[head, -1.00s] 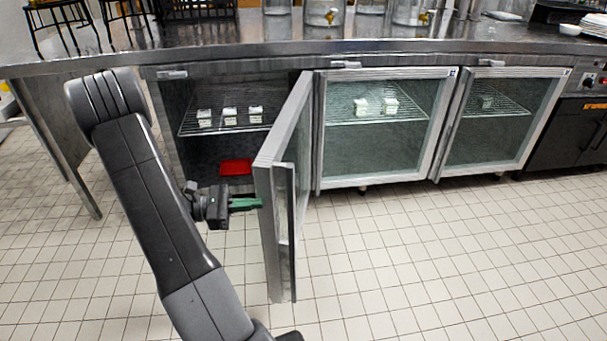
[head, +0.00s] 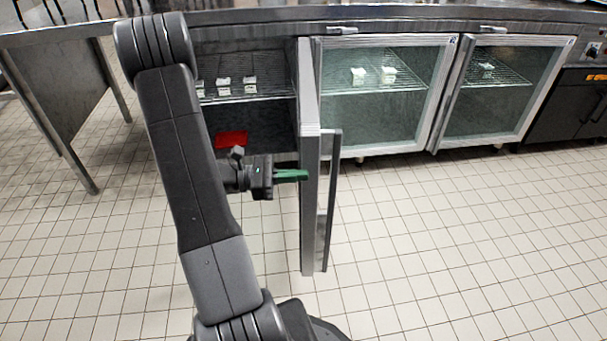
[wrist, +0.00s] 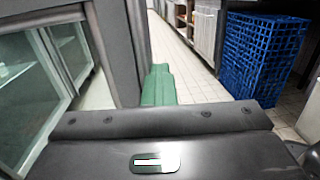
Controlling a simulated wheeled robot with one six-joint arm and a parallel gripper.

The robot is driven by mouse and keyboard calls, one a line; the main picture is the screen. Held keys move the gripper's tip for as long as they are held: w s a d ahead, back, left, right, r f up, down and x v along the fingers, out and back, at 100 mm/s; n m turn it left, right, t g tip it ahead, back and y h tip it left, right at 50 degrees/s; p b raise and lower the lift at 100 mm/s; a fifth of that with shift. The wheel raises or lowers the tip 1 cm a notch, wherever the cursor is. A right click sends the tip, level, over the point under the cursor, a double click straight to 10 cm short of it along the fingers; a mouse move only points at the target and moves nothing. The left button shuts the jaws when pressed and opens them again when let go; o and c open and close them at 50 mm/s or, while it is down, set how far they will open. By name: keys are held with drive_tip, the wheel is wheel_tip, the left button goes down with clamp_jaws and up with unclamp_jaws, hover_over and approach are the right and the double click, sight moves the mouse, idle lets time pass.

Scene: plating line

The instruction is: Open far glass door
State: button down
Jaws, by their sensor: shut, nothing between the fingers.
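The left glass door (head: 310,210) of the under-counter fridge stands swung far out, seen nearly edge-on, with its long handle on its right side. My gripper (head: 305,175) is shut and empty, its green fingertips at the inner, left side of this door's edge. Whether they touch it I cannot tell. In the wrist view the green fingers (wrist: 158,85) are together, beside the grey door frame (wrist: 120,50). The middle glass door (head: 380,100) and the right glass door (head: 500,95) look closed.
Inside the open compartment are a wire shelf with several small white containers (head: 224,86) and a red item (head: 231,140) below. The steel counter (head: 250,20) runs above. A blue crate stack (wrist: 262,55) shows in the wrist view. The tiled floor (head: 450,240) on the right is clear.

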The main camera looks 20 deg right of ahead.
sight(312, 173)
drive_tip(key=shift+t, duration=0.5)
drive_tip(key=shift+w+d+f, duration=0.1)
drive_tip(key=shift+d+f, duration=0.1)
drive_tip(key=shift+d, duration=0.55)
drive_tip(key=shift+w+d+f, duration=0.15)
drive_tip(key=shift+d+f, duration=0.05)
drive_tip(key=shift+d, duration=0.55)
drive_tip(key=shift+w+d+f, duration=0.1)
drive_tip(key=shift+d+f, duration=0.1)
drive_tip(key=shift+d, duration=0.55)
drive_tip(key=x, duration=1.1)
drive_tip(key=shift+d, duration=0.25)
drive_tip(key=shift+f+p, duration=0.1)
drive_tip(key=shift+p, duration=0.2)
drive_tip(key=shift+g, duration=0.5)
drive_tip(key=a, duration=0.4)
drive_tip(key=a+p, duration=0.1)
drive_tip(key=a, duration=0.3)
drive_tip(key=a+r+p, duration=0.1)
drive_tip(key=a, duration=0.3)
drive_tip(key=shift+s+a, duration=0.15)
drive_tip(key=shift+a, duration=0.05)
drive_tip(key=shift+s+a, duration=0.1)
drive_tip(key=shift+a, duration=0.6)
